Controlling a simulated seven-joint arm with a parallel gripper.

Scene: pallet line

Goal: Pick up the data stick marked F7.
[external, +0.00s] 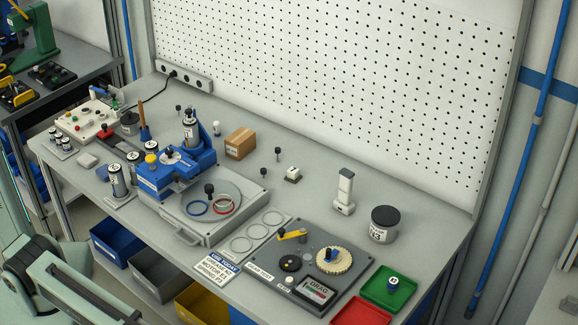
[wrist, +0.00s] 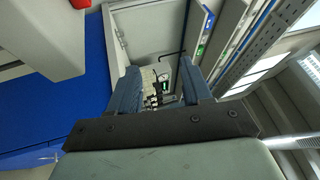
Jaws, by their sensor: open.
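I cannot make out a data stick with a readable F7 mark in either view. A white upright device (external: 345,190) with a grey top stands at the right of the bench, and a small white block (external: 293,174) lies left of it; I cannot read a mark on either. My gripper (wrist: 160,78) shows in the wrist view with its two blue-grey fingers apart and nothing clearly between them. It points away from the bench top, towards a pale panel. In the external view only my arm shows, at the lower left, and the gripper is out of frame.
The grey bench (external: 330,225) holds a blue machine (external: 178,168), a grey plate with a gear (external: 328,262), a dark-lidded jar marked 03 (external: 383,226), a cardboard box (external: 240,144), and green (external: 388,290) and red (external: 360,312) trays. A pegboard (external: 350,80) rises behind. The back right is fairly clear.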

